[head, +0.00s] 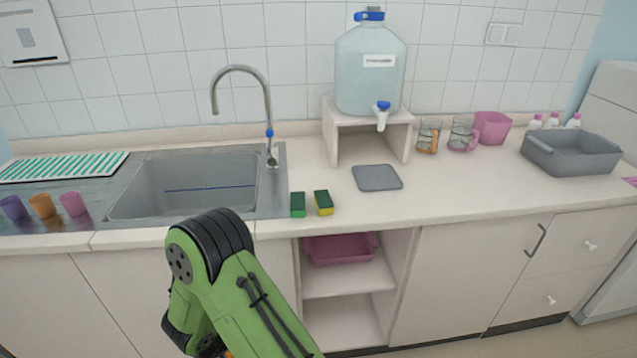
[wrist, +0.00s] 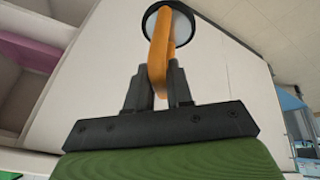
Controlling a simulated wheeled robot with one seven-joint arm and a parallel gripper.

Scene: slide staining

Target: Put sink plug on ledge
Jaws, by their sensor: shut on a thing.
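My gripper (wrist: 158,78) is shut on an orange strip-like handle that joins a round, dark-rimmed disc with a pale face. This looks like the sink plug (wrist: 162,46), held away from any surface in the wrist view. In the head view my green arm reaches down at the front of the counter, and the gripper and plug are out of sight there. The pale ledge (head: 140,139) runs along the foot of the tiled wall, behind the sink (head: 195,182) and counter. The sink basin is empty apart from a thin blue line across it.
A tap (head: 268,110) stands behind the sink. Two sponges (head: 311,203) lie right of it. A water jug (head: 371,70) sits on a stand (head: 335,135). Mugs and a grey tub (head: 572,155) are farther right. Coloured cups (head: 42,206) stand left. The counter's front right is clear.

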